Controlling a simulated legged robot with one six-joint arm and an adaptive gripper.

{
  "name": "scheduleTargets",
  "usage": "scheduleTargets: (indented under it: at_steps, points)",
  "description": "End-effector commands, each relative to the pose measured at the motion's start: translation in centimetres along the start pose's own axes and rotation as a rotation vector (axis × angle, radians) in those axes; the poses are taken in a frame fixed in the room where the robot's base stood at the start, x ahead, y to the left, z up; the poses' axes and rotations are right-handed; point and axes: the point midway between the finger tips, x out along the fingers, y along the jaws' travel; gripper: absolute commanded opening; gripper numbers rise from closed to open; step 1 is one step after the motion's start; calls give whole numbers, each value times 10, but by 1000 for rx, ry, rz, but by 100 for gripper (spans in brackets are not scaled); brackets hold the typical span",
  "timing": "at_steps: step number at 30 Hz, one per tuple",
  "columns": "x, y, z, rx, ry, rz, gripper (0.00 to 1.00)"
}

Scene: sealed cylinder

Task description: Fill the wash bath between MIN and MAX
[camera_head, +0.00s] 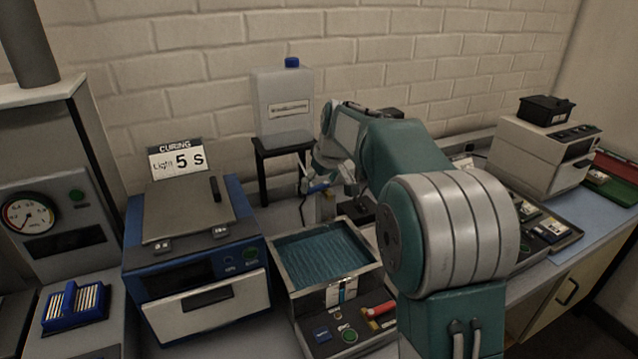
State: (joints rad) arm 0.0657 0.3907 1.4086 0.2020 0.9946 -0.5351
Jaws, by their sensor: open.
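The wash bath (273,262) is an open grey-rimmed tank at the centre, with blue liquid (325,252) inside. A small white gauge (341,292) with a blue strip is on its front; its marks are too small to read. A translucent white jug (284,102) with a blue cap and a label stands on a black stand (277,152) behind the bath. My gripper (312,190) is open, behind the bath and to the right of the stand, pointing down and left. Small parts beside its fingers are hard to make out, and I cannot tell whether it touches them.
A blue curing unit (196,265) with a "Light 5 S" sign (178,160) stands left of the bath. A gauge cabinet (50,215) is at far left. A beige machine (543,155) and trays are at right. My arm hides the bench right of the bath.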

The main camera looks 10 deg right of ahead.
Motion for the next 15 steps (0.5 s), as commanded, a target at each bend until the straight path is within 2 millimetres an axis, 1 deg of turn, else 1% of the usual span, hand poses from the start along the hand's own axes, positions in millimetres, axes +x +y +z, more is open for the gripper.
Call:
scheduleTargets:
  at_steps: [1,2,3,5,6,11,15]
  points:
    - [0,0,0,0,0,0,100]
    - [0,0,0,0,0,0,91]
    - [0,0,0,0,0,0,73]
    - [0,0,0,0,0,0,46]
    - [0,0,0,0,0,0,41]
    - [0,0,0,5,-1,2,41]
    - [1,-1,-2,55,-3,23,42]
